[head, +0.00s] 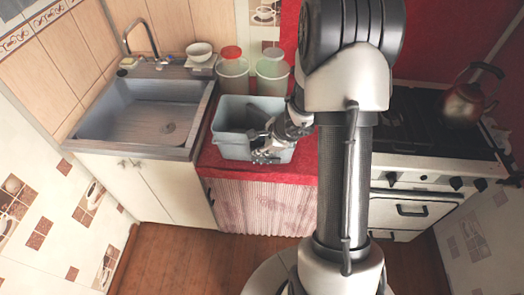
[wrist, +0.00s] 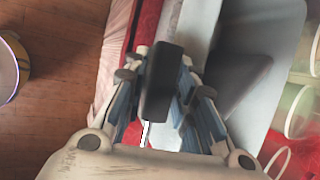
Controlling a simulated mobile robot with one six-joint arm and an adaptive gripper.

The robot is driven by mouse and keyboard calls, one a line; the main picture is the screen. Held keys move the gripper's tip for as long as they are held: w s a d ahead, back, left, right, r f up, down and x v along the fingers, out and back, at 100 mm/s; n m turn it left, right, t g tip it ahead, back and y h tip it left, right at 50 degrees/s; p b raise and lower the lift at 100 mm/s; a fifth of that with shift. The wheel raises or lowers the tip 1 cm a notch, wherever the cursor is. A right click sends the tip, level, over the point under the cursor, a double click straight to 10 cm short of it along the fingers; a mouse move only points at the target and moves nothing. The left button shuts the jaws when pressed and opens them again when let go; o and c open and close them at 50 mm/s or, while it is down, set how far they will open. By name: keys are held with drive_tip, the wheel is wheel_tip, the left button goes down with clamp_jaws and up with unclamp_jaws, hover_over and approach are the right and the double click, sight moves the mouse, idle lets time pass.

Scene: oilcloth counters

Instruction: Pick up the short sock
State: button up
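I cannot make out a sock for certain in either view. My gripper (head: 263,155) is low over the front of the grey-blue bin (head: 228,147), with the arm reaching in from the right. In the wrist view, my gripper (wrist: 163,62) has its fingers on both sides of a dark, long, rounded object (wrist: 160,85) with a thin pale rod at its lower end. The fingers look closed on it. A flatter dark shape (wrist: 245,85) shows on the bin's inside; I cannot tell whether it is a thing or a shadow.
The bin stands on a red counter (head: 212,163) between the sink (head: 140,110) and the stove (head: 435,150). A kettle (head: 463,103) sits on the stove; a white bowl (head: 199,50) is behind the sink.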

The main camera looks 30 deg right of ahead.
clamp_jaws()
drive_tip(key=shift+r, duration=0.1)
drive_tip(key=shift+s+a+r+p, duration=0.2)
drive_tip(key=shift+r+p, duration=0.1)
drive_tip(key=shift+r, duration=0.3)
wheel_tip(320, 180, up, 6)
drive_tip(key=s+a+p, duration=0.1)
drive_tip(key=s+p, duration=0.1)
drive_tip(key=p, duration=0.1)
drive_tip(key=s+d+b, duration=0.2)
drive_tip(key=s+d, duration=0.2)
drive_tip(key=s, duration=0.9)
drive_tip(key=shift+f+b, duration=0.3)
drive_tip(key=shift+f, duration=0.1)
drive_tip(key=shift+s, duration=0.1)
wheel_tip(320, 180, up, 6)
drive_tip(key=p, duration=0.4)
drive_tip(key=shift+f+p, duration=0.25)
drive_tip(key=shift+p, duration=0.15)
